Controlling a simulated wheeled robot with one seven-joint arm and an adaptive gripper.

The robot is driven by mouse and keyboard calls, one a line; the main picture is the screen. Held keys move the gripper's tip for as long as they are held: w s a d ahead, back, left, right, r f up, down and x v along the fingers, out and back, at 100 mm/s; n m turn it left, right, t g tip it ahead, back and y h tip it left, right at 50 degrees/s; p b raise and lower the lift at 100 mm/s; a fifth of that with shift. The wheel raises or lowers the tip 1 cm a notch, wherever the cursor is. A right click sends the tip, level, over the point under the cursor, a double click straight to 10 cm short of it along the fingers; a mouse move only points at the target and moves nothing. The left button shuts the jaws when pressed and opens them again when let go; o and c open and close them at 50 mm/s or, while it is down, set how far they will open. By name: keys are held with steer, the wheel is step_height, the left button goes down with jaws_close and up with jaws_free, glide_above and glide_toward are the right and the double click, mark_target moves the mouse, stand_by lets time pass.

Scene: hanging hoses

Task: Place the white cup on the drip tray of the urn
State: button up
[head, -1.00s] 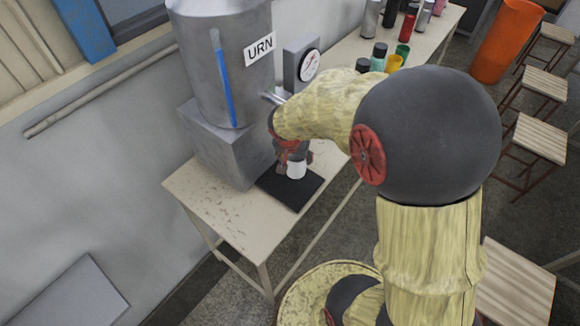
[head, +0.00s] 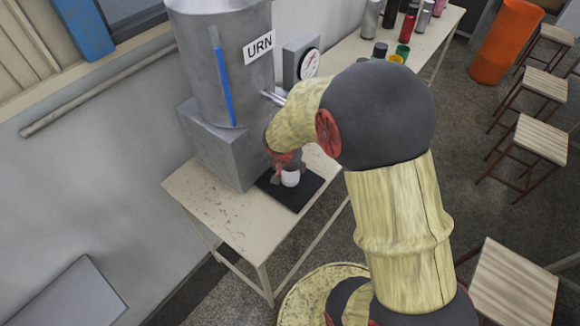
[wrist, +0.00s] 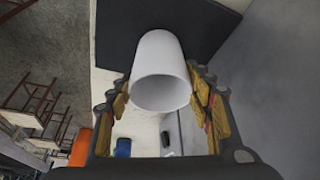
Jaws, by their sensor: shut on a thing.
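The white cup (head: 290,178) is low over the black drip tray (head: 309,190), which lies on the table in front of the urn (head: 228,60). The cup's far end overlaps the dark tray (wrist: 208,22). I cannot tell whether its base touches the tray. My arm hides part of the urn's tap (head: 273,97).
The urn stands on a grey block (head: 222,148). A gauge box (head: 303,62) is beside it. Several bottles and cups, including a red bottle (head: 408,25), stand farther along the table. The table's near corner (head: 240,228) is clear. Wooden stools (head: 541,138) are at right.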

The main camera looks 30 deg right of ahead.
steer(key=shift+f, duration=0.2)
steer(key=o, duration=1)
steer(key=shift+o, duration=0.4)
steer(key=shift+r, duration=0.1)
steer(key=shift+r, duration=0.15)
steer(key=s+a+r+n+t+y+p, duration=0.15)
steer(key=s+a+r, duration=0.3)
steer(key=r, duration=0.65)
steer(key=s+a+r+n, duration=0.35)
steer(key=s+r, duration=0.25)
steer(key=r, duration=0.6)
steer(key=s+a+r+n+y, duration=0.2)
steer(key=s+a+r+n, duration=0.2)
steer(key=s, duration=0.5)
steer(key=shift+s+a+r+n+t, duration=0.3)
steer(key=shift+a+r+t, duration=0.25)
steer(key=shift+a, duration=0.6)
